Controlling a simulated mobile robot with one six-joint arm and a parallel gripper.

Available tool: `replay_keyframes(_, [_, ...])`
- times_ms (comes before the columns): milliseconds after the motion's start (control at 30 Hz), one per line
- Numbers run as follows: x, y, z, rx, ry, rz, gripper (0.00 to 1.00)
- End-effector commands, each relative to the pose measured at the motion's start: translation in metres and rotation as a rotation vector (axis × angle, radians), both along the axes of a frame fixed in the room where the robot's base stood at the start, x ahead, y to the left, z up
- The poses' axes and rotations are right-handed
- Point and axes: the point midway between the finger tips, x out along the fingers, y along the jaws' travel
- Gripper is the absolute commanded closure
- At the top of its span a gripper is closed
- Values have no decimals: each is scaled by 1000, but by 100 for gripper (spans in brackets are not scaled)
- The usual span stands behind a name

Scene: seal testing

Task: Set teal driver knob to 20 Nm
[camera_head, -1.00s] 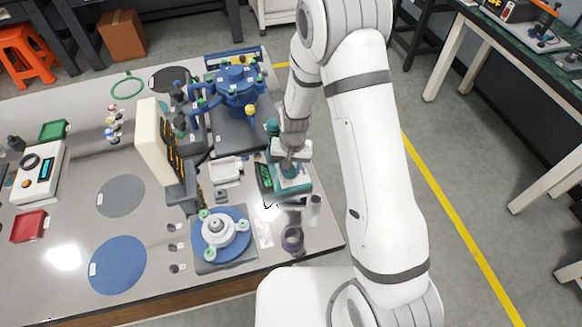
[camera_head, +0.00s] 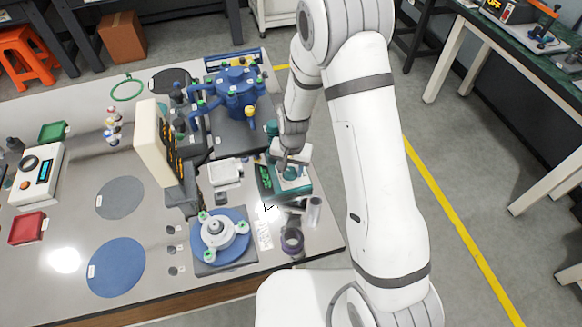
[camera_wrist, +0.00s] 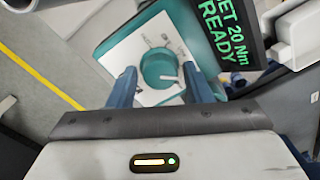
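The teal driver unit (camera_head: 270,192) stands near the right edge of the bench. Its dark display (camera_wrist: 228,40) shows green text; "ET 20 Nm" and "READY" are legible in the wrist view, with the first letter cut off. The teal knob (camera_wrist: 158,66) sits on a white dial plate (camera_wrist: 125,52), its white pointer toward the right in the wrist view. My gripper (camera_wrist: 160,74) is over the dial with its two blue fingers apart, one on each side of the knob. A gap shows at the left finger; contact at the right finger is unclear. In the head view my gripper (camera_head: 292,166) partly hides the dial.
A grey cylinder (camera_head: 314,210) and a dark purple ring-shaped part (camera_head: 292,240) stand just in front of the driver. A blue round fixture (camera_head: 220,250) is to the left. A blue valve assembly (camera_head: 238,90) stands behind.

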Motion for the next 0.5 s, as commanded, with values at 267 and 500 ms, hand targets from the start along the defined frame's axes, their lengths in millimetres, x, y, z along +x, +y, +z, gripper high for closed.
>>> replay_keyframes(267, [0, 0, 0, 0, 0, 0, 45])
replay_keyframes(500, [1, -1, 13, 1, -3, 0, 45])
